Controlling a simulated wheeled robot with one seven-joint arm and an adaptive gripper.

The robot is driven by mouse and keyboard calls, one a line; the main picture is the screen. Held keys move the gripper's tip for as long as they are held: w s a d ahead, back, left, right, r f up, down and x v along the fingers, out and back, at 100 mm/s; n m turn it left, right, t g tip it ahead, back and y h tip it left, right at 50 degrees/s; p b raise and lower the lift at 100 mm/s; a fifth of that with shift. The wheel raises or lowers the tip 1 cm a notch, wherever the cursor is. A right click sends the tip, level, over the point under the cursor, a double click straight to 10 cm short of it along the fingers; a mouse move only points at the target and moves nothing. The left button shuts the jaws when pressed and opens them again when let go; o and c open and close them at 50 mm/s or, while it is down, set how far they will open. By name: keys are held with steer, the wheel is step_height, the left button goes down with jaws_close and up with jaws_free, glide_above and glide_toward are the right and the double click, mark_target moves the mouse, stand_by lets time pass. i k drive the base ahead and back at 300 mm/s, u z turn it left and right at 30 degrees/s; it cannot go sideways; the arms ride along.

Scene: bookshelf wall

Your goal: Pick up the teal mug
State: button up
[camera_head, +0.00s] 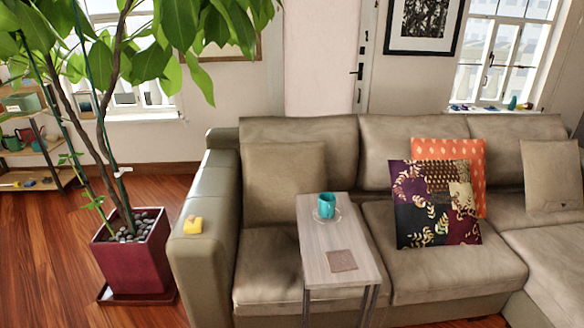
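The teal mug (326,205) stands upright on a small pale saucer (337,219) near the far end of a narrow side table (318,240). The mug's handle seems to point toward the right or far side; it is too small to be sure. My gripper is not in view, and no part of my arm shows.
A brown coaster (341,261) lies on the table's near end. A beige sofa (283,268) surrounds the table behind and on both sides. A yellow object (193,225) sits on the sofa arm. A potted plant (134,255) stands left; wooden floor (45,255) is open beside it.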

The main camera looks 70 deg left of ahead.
mark_target(327, 208)
steer(key=u, duration=2.05)
steer(key=i, duration=0.15)
